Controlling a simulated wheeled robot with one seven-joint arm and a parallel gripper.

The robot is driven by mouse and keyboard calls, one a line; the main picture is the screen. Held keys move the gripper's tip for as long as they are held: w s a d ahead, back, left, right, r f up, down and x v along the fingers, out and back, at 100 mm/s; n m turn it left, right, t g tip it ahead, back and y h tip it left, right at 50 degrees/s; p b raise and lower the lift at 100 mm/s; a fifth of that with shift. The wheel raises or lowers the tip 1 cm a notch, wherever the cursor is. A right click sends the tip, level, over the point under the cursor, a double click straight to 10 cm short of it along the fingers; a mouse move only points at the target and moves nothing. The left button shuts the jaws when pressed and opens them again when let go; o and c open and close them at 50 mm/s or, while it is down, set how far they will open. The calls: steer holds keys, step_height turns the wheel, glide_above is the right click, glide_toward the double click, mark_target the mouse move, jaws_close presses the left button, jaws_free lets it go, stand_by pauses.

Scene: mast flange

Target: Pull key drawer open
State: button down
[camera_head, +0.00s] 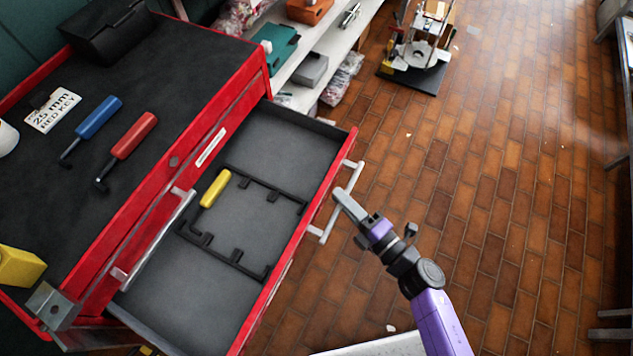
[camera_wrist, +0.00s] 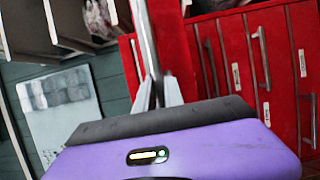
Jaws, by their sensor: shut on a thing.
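The key drawer (camera_head: 172,296) of the red cabinet stands well pulled out in the head view. Its grey floor shows, with a yellow-handled key (camera_head: 215,189) lying in a black rack (camera_head: 236,262). The silver bar handle (camera_head: 353,178) is on the drawer's red front. My gripper (camera_head: 341,196) is at the middle of this handle, its fingers shut on the bar. In the wrist view the fingers (camera_wrist: 158,93) close around the handle bar (camera_wrist: 146,42), which runs upward from them. The exact contact is partly hidden by the fingers.
A blue-handled key (camera_head: 98,117), a red-handled key (camera_head: 134,135) and a "25 mm red key" card (camera_head: 53,109) lie on the dark cabinet top. A white shelf (camera_head: 334,40) with boxes stands behind. Open brick floor (camera_head: 470,150) lies to the right.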

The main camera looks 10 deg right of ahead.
steer(key=shift+s+d, duration=0.85)
steer(key=shift+d, duration=0.25)
steer(key=shift+s+d, duration=0.85)
steer(key=shift+d, duration=0.25)
steer(key=c, duration=1.4)
jaws_free()
steer(key=shift+c, duration=0.2)
steer(key=shift+s, duration=0.1)
steer(key=b+v, duration=0.1)
steer(key=v, duration=0.6)
steer(key=shift+s+d+b, duration=0.2)
steer(key=shift+s+b, duration=0.05)
steer(key=shift+b, duration=0.05)
